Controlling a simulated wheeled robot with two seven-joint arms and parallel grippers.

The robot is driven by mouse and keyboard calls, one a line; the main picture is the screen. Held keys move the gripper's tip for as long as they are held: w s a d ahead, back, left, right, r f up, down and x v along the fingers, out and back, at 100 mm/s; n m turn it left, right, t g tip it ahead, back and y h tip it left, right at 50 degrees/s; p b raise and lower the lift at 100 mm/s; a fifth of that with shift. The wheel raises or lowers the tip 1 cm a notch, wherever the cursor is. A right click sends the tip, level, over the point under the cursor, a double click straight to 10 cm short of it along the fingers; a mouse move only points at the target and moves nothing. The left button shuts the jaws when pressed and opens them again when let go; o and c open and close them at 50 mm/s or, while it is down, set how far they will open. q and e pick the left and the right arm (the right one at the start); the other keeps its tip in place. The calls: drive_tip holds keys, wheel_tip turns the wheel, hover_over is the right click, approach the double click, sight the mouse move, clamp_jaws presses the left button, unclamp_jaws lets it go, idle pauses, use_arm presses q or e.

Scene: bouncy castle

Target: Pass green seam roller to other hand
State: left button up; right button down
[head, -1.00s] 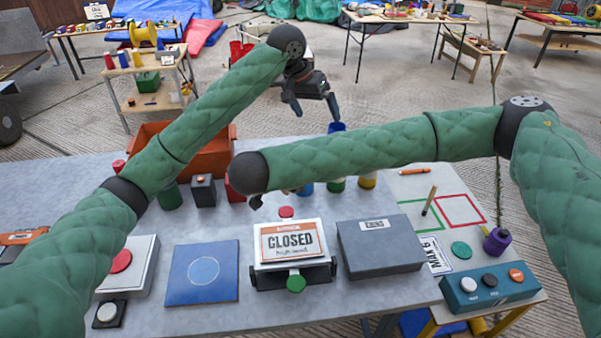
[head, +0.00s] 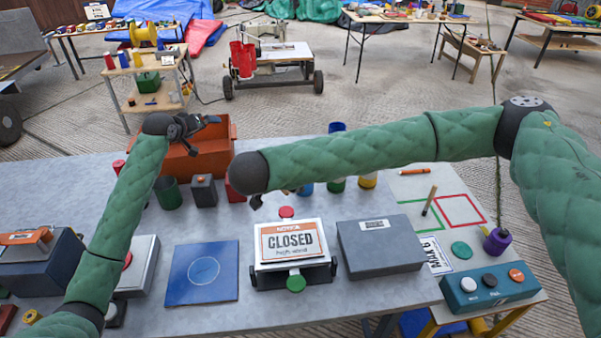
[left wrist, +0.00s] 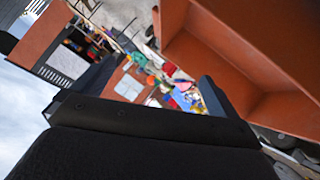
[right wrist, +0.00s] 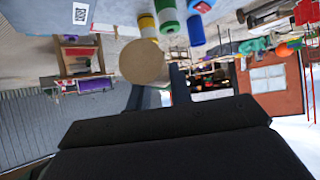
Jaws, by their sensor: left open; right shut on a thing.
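The roller's green part cannot be made out. The two grippers are apart.
An orange bin (head: 222,158) stands at the table's back left. Several coloured cups and cans stand along the back. A closed-sign box (head: 290,243), a blue pad (head: 202,272), a grey box (head: 380,246) and a button panel (head: 490,288) occupy the front.

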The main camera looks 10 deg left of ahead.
use_arm(q)
drive_tip(key=s+d+f+m, duration=0.1)
drive_tip(key=s+d+f, duration=0.25)
drive_tip(key=s, duration=0.35)
drive_tip(key=s+d+f+m+t, duration=0.1)
drive_tip(key=s+d+f, duration=0.1)
drive_tip(key=s+d, duration=0.4)
drive_tip(key=s+d+f+m, duration=0.1)
drive_tip(key=s+d+f, duration=0.15)
drive_tip(key=s, duration=0.55)
drive_tip(key=s+d+m+g+h, duration=0.4)
drive_tip(key=s+d+m+h, duration=0.3)
drive_tip(key=s+d, duration=1.65)
drive_tip(key=s+d+f+n+g+h, duration=0.4)
drive_tip(key=s+d+f+g, duration=0.3)
drive_tip(key=s+d, duration=0.6)
drive_tip(key=w+a+f+y, duration=0.2)
drive_tip(key=a+f+y, duration=0.1)
drive_tip(key=f, duration=0.6)
drive_tip(key=w+a+f+y, duration=0.1)
drive_tip(key=a+f+y, duration=0.1)
drive_tip(key=f, duration=0.8)
drive_tip(key=s+a+f+y, duration=0.2)
drive_tip(key=a+f+y, duration=0.5)
drive_tip(key=a+f, duration=0.8)
wheel_tip(320, 180, down, 2)
drive_tip(key=shift+a+f+m, duration=0.15)
drive_tip(key=shift+f+m, duration=0.1)
drive_tip(key=shift+m, duration=0.15)
